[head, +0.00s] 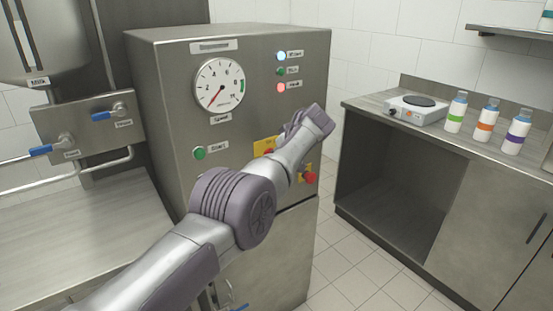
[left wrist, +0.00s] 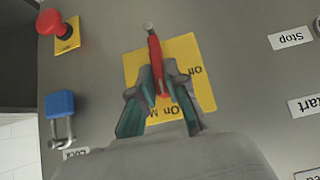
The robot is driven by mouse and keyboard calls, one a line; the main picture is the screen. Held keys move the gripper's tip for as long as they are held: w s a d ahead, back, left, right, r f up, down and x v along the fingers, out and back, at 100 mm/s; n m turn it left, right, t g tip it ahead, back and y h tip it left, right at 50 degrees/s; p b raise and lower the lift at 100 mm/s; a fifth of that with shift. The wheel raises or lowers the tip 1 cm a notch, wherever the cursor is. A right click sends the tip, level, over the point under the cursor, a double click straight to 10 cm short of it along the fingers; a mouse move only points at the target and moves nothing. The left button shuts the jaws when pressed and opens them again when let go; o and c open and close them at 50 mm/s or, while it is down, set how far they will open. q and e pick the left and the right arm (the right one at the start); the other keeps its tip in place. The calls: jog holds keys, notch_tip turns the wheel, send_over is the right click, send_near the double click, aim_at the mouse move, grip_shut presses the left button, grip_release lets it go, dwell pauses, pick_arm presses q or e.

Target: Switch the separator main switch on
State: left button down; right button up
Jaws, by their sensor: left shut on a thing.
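The main switch has a red handle (left wrist: 154,50) on a yellow plate (left wrist: 202,88), lettered On and Off. The left wrist view is turned over, so the lettering is upside down. My left gripper (left wrist: 158,84) is shut on the red handle, one finger on each side of it. The handle runs nearly upright in that view, its inner end partly covered by the fingers. In the head view the yellow plate (head: 261,146) shows beside my forearm on the steel separator cabinet (head: 165,100), and my arm hides most of the switch. My right gripper is not in view.
A red push knob (left wrist: 51,22) and a blue padlock (left wrist: 60,104) are near the switch. The cabinet has a dial gauge (head: 219,84), a green start button (head: 199,153), and lamps, blue-white and red ones lit. A counter with a hotplate (head: 416,108) and bottles stands right.

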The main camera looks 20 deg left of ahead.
pick_arm(q)
jog(key=c, duration=1.2)
grip_release()
jog(key=shift+d+r, duration=0.1)
jog(key=v, duration=1.1)
jog(key=shift+s+d+r, duration=0.2)
jog(key=shift+d+r, duration=0.05)
